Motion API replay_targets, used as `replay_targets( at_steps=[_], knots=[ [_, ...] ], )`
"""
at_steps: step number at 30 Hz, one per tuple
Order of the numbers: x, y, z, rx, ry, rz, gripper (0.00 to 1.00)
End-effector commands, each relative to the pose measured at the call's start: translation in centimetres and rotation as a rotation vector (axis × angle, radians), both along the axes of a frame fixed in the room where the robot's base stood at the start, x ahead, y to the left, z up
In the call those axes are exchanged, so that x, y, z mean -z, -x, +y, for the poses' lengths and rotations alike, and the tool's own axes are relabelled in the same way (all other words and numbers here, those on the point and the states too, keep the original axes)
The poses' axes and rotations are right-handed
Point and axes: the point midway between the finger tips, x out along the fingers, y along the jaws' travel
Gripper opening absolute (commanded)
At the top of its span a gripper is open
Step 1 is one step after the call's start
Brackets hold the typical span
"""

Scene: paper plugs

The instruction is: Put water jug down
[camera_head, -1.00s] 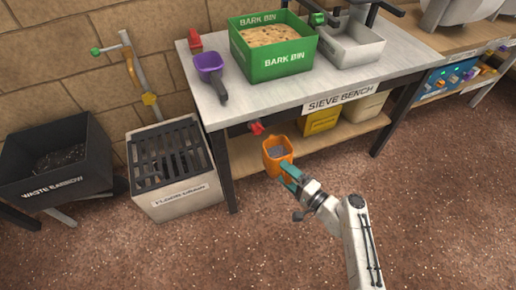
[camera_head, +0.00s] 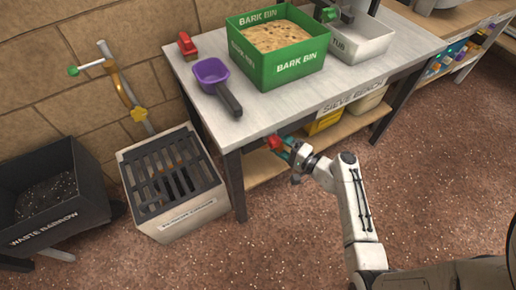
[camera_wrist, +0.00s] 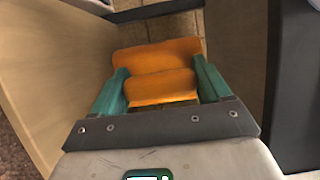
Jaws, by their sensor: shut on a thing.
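The orange water jug (camera_wrist: 157,58) is between the teal fingers of my gripper (camera_wrist: 161,72) in the wrist view, with the fingers shut on it. In the head view my gripper (camera_head: 290,149) is at the front edge of the sieve bench, below its top. There the jug is mostly hidden by the bench and my gripper. I cannot tell whether the jug touches the bench's lower shelf (camera_head: 258,168).
The sieve bench top (camera_head: 240,128) carries a green bark bin (camera_head: 278,70), a purple scoop (camera_head: 212,72), a red brush (camera_head: 187,46) and a grey tub (camera_head: 362,45). A red part (camera_head: 274,142) sits under the front edge. A yellow bin (camera_head: 324,122) is on the shelf. A slotted-top box (camera_head: 180,225) stands left.

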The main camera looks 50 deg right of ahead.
Motion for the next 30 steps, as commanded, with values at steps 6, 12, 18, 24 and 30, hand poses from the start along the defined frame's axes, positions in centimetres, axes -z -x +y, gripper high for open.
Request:
replay_targets(
  at_steps=[6, 12, 18, 24, 30],
  knots=[
    [4.1, 0.0, -0.1, 0.003, -0.002, 0.001, 0.46],
    [6.1, 0.0, 0.0, 0.0, -0.001, -0.001, 0.46],
    [8.0, 0.0, -0.1, 0.001, -0.002, 0.001, 0.46],
    [9.9, 0.0, -0.1, 0.001, 0.0, -0.001, 0.46],
    [9.8, 0.0, 0.0, 0.001, 0.0, -0.001, 0.46]
  ],
)
